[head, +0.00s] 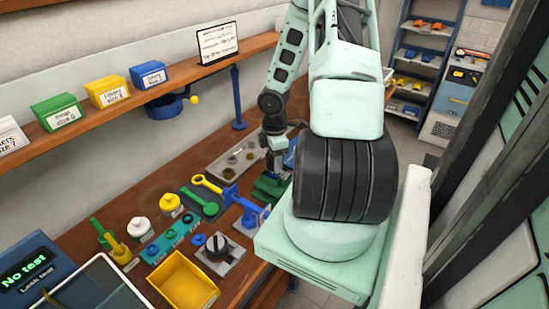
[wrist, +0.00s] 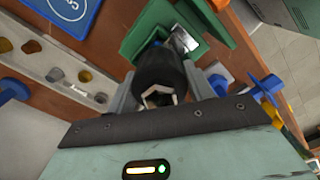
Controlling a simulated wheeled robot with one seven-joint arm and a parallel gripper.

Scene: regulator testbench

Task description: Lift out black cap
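The black cap (wrist: 160,75) is a dark cylinder with a hex-shaped opening facing the wrist camera. It sits between the two grey fingers of my gripper (wrist: 162,82), which press against its sides with no clear gap. Beyond the cap is a green fixture (wrist: 150,32) with a shiny metal piece in it; whether the cap still touches it is hidden. In the head view my gripper (head: 277,160) points down over the green fixture (head: 268,187) on the wooden bench, and the cap cannot be made out there.
A grey parts tray (head: 236,160) lies close behind my gripper. A blue fixture (head: 245,208), a black-handled part on a plate (head: 217,247) and a yellow bin (head: 183,283) stand nearer. A shelf (head: 120,88) with coloured bins runs above the bench.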

